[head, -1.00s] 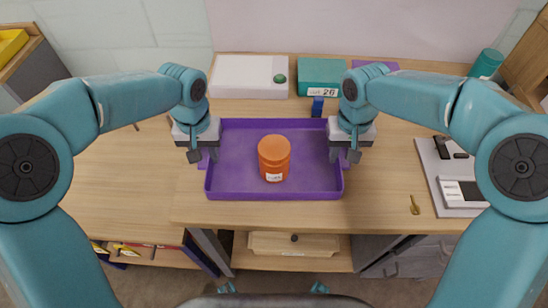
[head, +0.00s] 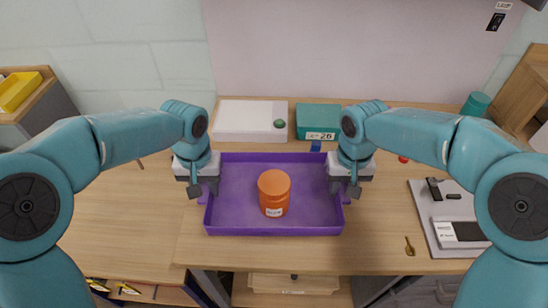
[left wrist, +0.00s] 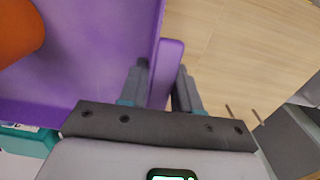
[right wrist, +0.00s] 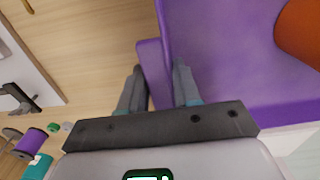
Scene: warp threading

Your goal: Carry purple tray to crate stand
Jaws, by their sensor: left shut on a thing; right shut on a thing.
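My left gripper (head: 206,193) is shut on the tray's left handle; the left wrist view shows this handle (left wrist: 165,75) between the fingers (left wrist: 160,80). My right gripper (head: 343,190) is shut on the right handle; the right wrist view shows that handle (right wrist: 152,70) between the fingers (right wrist: 157,80). The tray appears over the wooden table; its height above the surface is hard to tell. I cannot identify the crate stand.
A white box (head: 240,120) and a teal box (head: 318,122) stand behind the tray on the wooden table (head: 385,225). A blue item (head: 316,146) is close behind the tray's rim. A grey board (head: 452,244) with small items and a brass piece (head: 409,246) lie to the right.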

